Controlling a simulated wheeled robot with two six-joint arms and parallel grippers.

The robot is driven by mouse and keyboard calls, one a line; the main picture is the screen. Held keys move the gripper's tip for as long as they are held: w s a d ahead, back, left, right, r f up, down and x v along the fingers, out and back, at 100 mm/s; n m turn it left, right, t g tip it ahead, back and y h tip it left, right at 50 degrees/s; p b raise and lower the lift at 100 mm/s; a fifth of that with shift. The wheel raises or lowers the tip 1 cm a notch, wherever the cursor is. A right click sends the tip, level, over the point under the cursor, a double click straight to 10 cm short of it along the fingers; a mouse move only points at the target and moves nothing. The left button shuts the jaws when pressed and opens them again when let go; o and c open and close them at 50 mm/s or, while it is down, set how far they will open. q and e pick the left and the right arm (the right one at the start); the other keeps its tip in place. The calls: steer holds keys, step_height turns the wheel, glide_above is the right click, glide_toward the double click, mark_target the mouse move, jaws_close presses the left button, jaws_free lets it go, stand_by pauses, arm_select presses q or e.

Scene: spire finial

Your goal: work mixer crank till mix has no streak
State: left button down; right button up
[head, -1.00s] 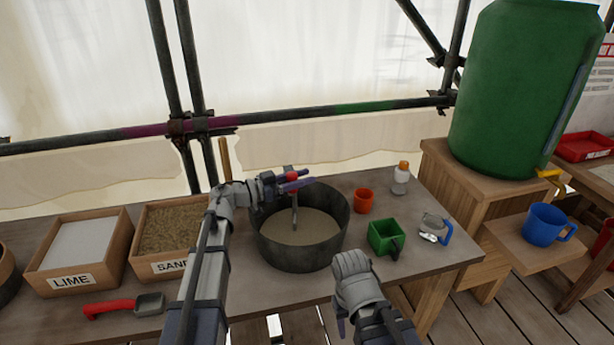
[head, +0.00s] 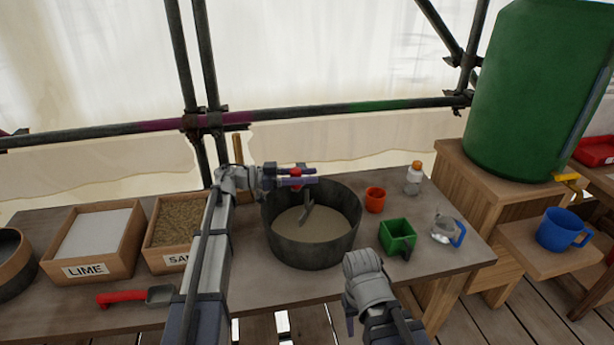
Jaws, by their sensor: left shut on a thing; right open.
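The mixer is a dark round tub (head: 312,250) on the table with a beige-grey mix (head: 318,226) inside. The mix looks even in colour where I see it; fine streaks are too small to tell. A grey paddle (head: 306,212) reaches down into the mix. My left gripper (head: 304,176) is over the tub's back rim, shut on the red crank knob (head: 296,174). Its fingers hide part of the crank. My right gripper (head: 350,318) is open and empty, in front of the tub near the table's front edge; its fingers are mostly hidden.
Boxes of lime (head: 98,246) and sand (head: 172,225) and a red-handled scoop (head: 136,297) lie left of the tub. A green barrel (head: 530,95) is beyond.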

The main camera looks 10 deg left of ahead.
arm_select(q)
steer(key=c, duration=0.5)
jaws_free()
steer(key=v, duration=0.7)
steer(key=shift+a, duration=0.35)
